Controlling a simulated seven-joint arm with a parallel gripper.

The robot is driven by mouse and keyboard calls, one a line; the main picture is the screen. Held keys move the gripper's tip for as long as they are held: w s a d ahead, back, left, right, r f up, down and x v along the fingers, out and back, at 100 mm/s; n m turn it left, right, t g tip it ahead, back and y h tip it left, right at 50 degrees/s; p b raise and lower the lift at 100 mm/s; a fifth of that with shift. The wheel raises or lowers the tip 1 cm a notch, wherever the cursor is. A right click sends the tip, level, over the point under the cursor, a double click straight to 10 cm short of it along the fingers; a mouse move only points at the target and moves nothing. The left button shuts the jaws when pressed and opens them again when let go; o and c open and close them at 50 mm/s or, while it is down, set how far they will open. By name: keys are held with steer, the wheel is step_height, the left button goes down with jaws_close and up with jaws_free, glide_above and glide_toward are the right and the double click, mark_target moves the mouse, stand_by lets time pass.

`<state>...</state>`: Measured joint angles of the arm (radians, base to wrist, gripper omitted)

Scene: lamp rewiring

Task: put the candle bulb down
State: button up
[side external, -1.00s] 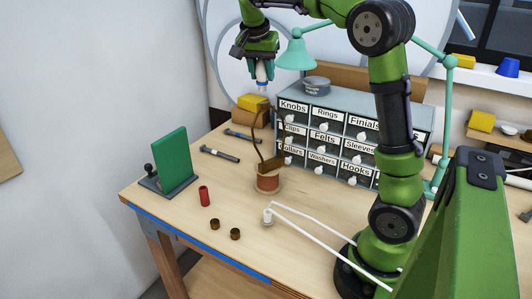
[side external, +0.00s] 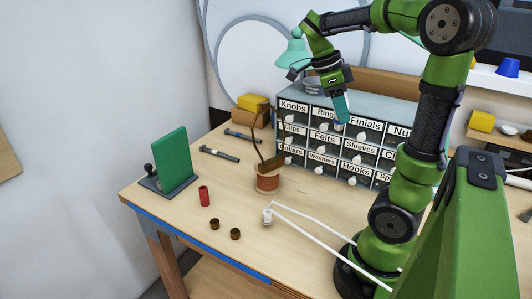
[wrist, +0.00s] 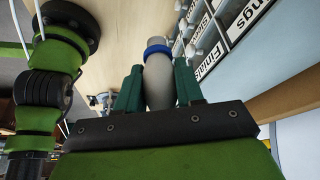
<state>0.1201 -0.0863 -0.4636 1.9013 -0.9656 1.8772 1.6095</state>
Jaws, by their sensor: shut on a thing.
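My gripper (side external: 341,112) is in front of the upper rows of the labelled drawer cabinet, above the bench. In the wrist view its two teal fingers are shut on the candle bulb (wrist: 157,82), one on each side. The bulb is pale grey-white with a blue ring near its far end, and it points away from the palm. In the side view the bulb is hard to make out at the fingertips. It is held in the air, clear of the bench top.
The drawer cabinet (side external: 300,143) with white knobs stands at the back. The front middle has free room.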

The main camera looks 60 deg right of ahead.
step_height(320, 180, down, 23)
steer(key=shift+r, duration=0.1)
stand_by(0.3)
steer(key=shift+f, duration=0.25)
steer(key=o, duration=1)
steer(key=shift+r, duration=0.2)
steer(key=v, duration=1.2)
steer(key=a+r+n+t+y, duration=0.1)
steer(key=a+r+n+t, duration=0.2)
steer(key=a+n, duration=0.4)
steer(key=a+r+n+t+y, duration=0.1)
steer(key=a+r+n+t, duration=0.2)
steer(key=a+n, duration=0.5)
steer(key=w+a+r+n+t+y, duration=0.1)
steer(key=a+r+n+t, duration=0.3)
steer(key=a+n, duration=0.3)
steer(key=shift+a+n+t+y, duration=0.1)
steer(key=shift+n+t+y, duration=0.2)
steer(key=shift+n, duration=1.05)
steer(key=shift+a+n+t+y, duration=0.15)
steer(key=shift+n+t, duration=0.25)
steer(key=shift+n, duration=0.95)
